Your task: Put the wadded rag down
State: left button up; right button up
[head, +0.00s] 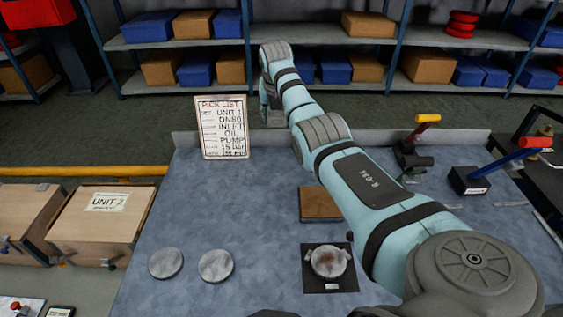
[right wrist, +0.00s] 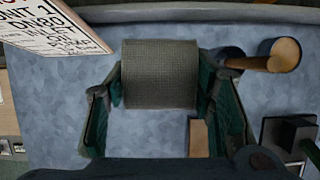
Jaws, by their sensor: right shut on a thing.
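The wadded rag (right wrist: 160,75) shows in the right wrist view as a grey-green, woven-textured, rounded block. My right gripper (right wrist: 156,97) is shut on it, with one finger at each side. The blue-grey worktop (right wrist: 65,95) lies beyond the rag; I cannot tell how far below, or whether they touch. In the head view my right arm reaches over the worktop (head: 240,215) to its far edge, where the right gripper (head: 270,112) is partly hidden by the arm. The rag cannot be made out clearly there. My left gripper is not in view.
A pick-list board (head: 222,127) stands left of the right gripper. A brown pad (head: 319,204), a stained round part on a black plate (head: 312,284) and two grey discs (head: 166,263) (head: 216,266) lie nearer. Handled tools (head: 421,130) stand right. The worktop's left-middle is clear.

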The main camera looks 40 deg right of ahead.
jog(key=shift+w+d+r+b, duration=0.25)
jog(key=shift+d+r+b, duration=0.2)
jog(key=shift+d+r, duration=0.25)
jog(key=shift+w+d+r, duration=0.2)
jog(key=shift+r, duration=0.8)
jog(key=shift+s+r, duration=0.1)
jog(key=shift+s, duration=0.2)
jog(key=b, duration=0.5)
send_near(281, 160)
jog(key=x, duration=0.5)
jog(key=shift+d+f, duration=0.2)
jog(key=shift+f, duration=0.25)
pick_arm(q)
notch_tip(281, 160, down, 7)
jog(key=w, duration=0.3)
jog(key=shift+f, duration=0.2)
